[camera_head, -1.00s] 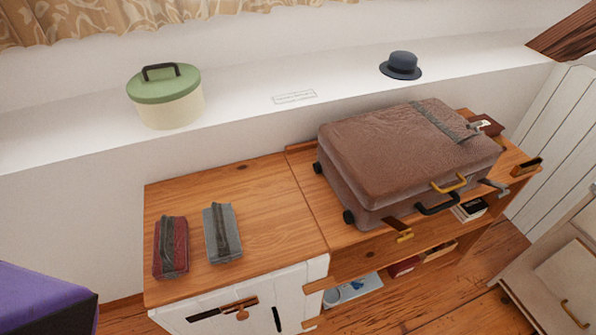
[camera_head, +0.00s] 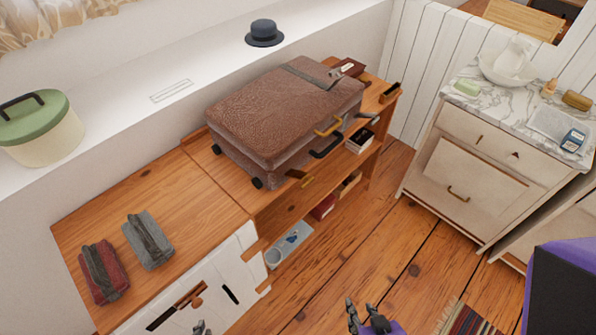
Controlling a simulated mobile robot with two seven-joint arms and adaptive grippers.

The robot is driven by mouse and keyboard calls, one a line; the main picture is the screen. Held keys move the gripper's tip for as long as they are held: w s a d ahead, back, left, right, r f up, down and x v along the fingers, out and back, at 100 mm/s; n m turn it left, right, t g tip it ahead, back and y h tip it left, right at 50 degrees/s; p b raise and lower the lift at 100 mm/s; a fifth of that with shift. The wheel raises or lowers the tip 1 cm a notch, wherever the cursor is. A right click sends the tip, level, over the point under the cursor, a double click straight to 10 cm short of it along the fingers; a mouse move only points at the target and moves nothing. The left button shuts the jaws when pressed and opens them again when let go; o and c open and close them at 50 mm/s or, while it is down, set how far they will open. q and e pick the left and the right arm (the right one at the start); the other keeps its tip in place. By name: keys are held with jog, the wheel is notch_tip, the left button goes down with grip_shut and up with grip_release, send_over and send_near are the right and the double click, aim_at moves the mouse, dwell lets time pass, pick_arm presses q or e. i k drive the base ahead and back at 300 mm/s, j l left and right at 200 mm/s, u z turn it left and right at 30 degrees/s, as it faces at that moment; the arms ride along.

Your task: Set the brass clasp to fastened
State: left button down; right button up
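The brown suitcase (camera_head: 275,110) lies flat on the wooden cabinet top with its lid down. A grey clasp (camera_head: 367,118) sits to the right of that handle. Whether the brass clasp is fastened is too small to tell. My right gripper (camera_head: 364,314) is at the bottom edge, well below and in front of the suitcase. Its fingers are apart with nothing between them. Only a tip of my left gripper (camera_head: 202,328) shows at the bottom edge.
A red pouch (camera_head: 103,272) and a grey pouch (camera_head: 149,239) lie on the cabinet's left part. A green-lidded box (camera_head: 42,130) and a dark hat (camera_head: 264,33) stand on the ledge. A marble-topped washstand (camera_head: 480,165) is at right. The floor between is open.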

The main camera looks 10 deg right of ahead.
aim_at(292, 174)
jog(key=k+l+u, duration=0.2)
jog(key=l, duration=0.25)
jog(key=k+l+u, duration=0.15)
jog(key=l, duration=0.3)
jog(key=k+l+u, duration=0.2)
jog(key=l, duration=0.25)
jog(key=k+l+u, duration=0.15)
jog(key=k+l, duration=0.1)
jog(key=l, duration=0.1)
